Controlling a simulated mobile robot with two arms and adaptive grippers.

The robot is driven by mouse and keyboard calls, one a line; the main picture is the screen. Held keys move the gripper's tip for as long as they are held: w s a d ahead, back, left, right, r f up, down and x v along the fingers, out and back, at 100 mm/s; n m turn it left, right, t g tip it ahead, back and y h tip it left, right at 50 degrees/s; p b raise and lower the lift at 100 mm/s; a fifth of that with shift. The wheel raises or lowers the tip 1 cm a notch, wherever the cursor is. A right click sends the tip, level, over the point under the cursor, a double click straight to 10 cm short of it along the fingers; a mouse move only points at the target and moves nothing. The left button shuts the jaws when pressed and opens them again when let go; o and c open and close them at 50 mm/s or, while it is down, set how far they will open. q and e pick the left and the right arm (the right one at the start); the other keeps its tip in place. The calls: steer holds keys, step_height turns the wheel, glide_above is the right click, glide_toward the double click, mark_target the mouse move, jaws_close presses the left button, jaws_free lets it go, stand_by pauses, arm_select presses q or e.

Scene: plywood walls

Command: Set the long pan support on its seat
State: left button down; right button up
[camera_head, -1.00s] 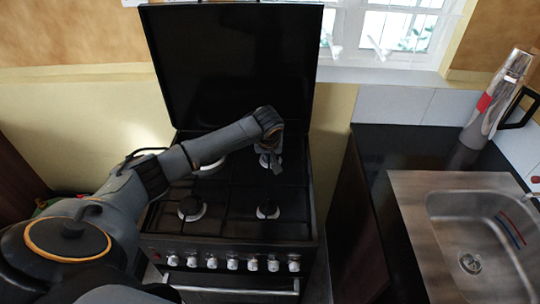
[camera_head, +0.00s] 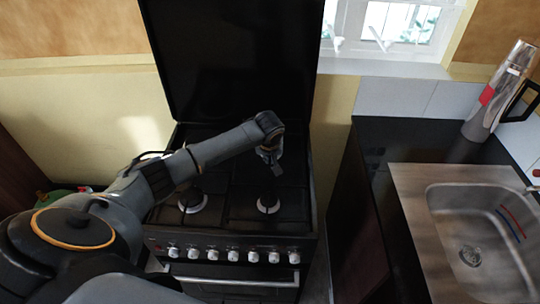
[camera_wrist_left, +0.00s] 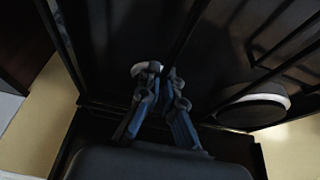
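The hob of the black cooker (camera_head: 232,240) carries dark pan-support bars that are hard to tell from its black top. My left gripper (camera_head: 268,157) is over the back right part of the hob, pointing down. In the left wrist view, its two fingers (camera_wrist_left: 163,78) are close together around a thin dark bar of the long pan support (camera_wrist_left: 194,30). The support's far ends and its contact with the seat cannot be made out. Pale-ringed burners show at the front left (camera_head: 192,201) and front right (camera_head: 268,203). My right gripper is not in view.
The raised black lid (camera_head: 235,60) stands behind the hob. Knobs (camera_head: 232,254) line the cooker's front. To the right, past a gap, are a dark counter (camera_head: 400,140), a steel sink (camera_head: 465,220) and a silver flask (camera_head: 497,95).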

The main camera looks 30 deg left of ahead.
arm_select(q)
steer(key=shift+w+r, duration=0.1)
steer(key=shift+r, duration=0.05)
steer(key=shift+p, duration=0.5)
stand_by(0.3)
steer(key=shift+f, duration=0.3)
steer(key=shift+f+b, duration=0.95)
steer(key=shift+f, duration=0.85)
steer(key=shift+f, duration=0.4)
stand_by(0.6)
steer(key=c, duration=1.5)
jaws_free()
steer(key=shift+o, duration=0.3)
steer(key=shift+s+f, duration=0.15)
steer(key=shift+s, duration=0.15)
steer(key=v, duration=1.2)
steer(key=shift+w+d, duration=0.1)
steer(key=shift+d, duration=0.05)
